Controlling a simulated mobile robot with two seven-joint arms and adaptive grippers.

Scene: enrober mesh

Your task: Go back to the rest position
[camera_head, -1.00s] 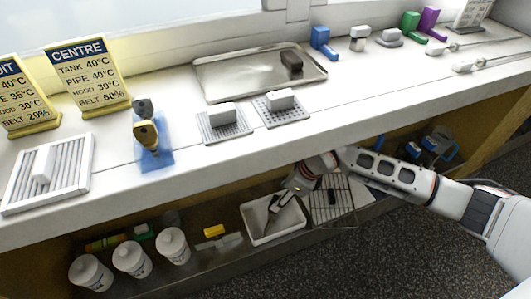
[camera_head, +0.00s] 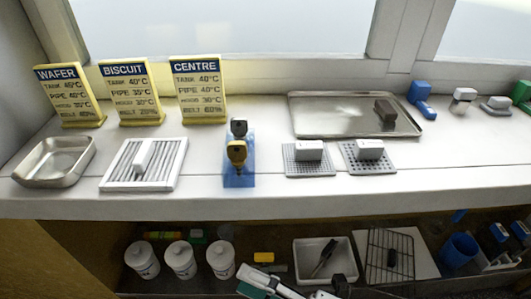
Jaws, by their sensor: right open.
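My right gripper (camera_head: 318,291) shows at the bottom edge of the head view, in front of the lower shelf, and is largely cut off by the frame. It is open, and I see nothing held in it. It is below the white tray (camera_head: 298,270), which has a dark-handled tool (camera_head: 323,258) in it. A wire rack (camera_head: 391,248) stands to the right of that tray. The rest of my right arm is out of the picture. My left gripper is not in view.
On the counter are a metal pan (camera_head: 57,160), a slatted grid (camera_head: 168,178), a blue stand (camera_head: 238,175), two mesh pads and a metal tray (camera_head: 345,119). White tubs (camera_head: 180,260) and a blue cup (camera_head: 458,248) stand on the shelf below. No arm is over the counter.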

